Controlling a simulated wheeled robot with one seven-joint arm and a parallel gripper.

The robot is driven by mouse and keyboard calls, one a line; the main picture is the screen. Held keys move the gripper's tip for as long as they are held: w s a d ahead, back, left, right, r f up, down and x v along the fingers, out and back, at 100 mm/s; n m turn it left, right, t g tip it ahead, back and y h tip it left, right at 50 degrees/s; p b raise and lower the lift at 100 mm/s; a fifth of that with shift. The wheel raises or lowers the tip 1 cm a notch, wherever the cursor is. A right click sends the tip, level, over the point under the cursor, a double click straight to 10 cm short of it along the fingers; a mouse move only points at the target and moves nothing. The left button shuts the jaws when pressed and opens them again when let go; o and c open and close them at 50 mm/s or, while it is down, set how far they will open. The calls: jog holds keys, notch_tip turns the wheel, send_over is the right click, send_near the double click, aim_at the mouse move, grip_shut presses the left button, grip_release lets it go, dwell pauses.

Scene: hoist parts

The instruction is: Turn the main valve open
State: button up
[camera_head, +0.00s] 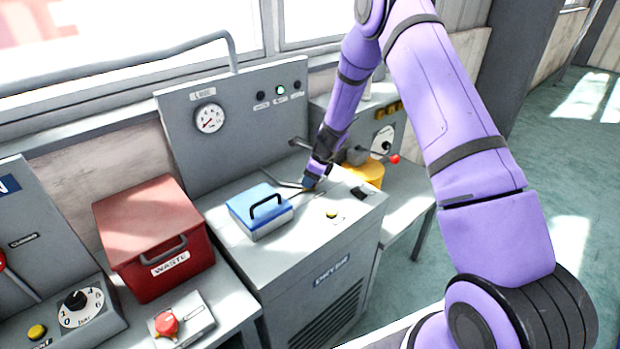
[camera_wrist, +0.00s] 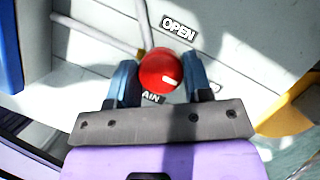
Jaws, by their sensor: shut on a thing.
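The main valve's red ball knob (camera_wrist: 158,70) sits between the two blue fingers of my gripper (camera_wrist: 160,82) in the wrist view. Grey rods (camera_wrist: 147,28) run from near the knob toward the top left. An OPEN label (camera_wrist: 178,30) lies just above and right of the knob, and a partly covered label ending in "AIN" (camera_wrist: 151,97) shows below it. In the head view my gripper (camera_head: 309,182) is low over the dryer cabinet's top (camera_head: 305,225), and its fingers hide the knob. The gripper is shut on the knob.
A blue box with a black handle (camera_head: 258,212) stands close left of my gripper. A yellow container (camera_head: 368,172) is close on the right, with another red-knobbed lever (camera_head: 393,159) beyond. A red waste bin (camera_head: 152,245) stands farther left.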

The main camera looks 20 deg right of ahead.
jog(key=shift+n, duration=0.3)
jog(key=n+g, duration=0.1)
jog(key=n, duration=0.2)
jog(key=shift+n+y, duration=0.4)
jog(key=n+g, duration=0.2)
jog(key=n, duration=0.2)
jog(key=shift+w+n, duration=0.1)
jog(key=shift+n, duration=0.2)
jog(key=n+g, duration=0.2)
jog(key=n, duration=0.2)
jog(key=shift+n+g+h, duration=0.3)
jog(key=shift+n+h, duration=0.15)
jog(key=shift+n, duration=0.75)
jog(key=shift+n+g+h, duration=0.3)
jog(key=shift+n+h, duration=0.15)
jog(key=shift+n, duration=0.75)
jog(key=o, duration=0.9)
jog(key=shift+r, duration=0.1)
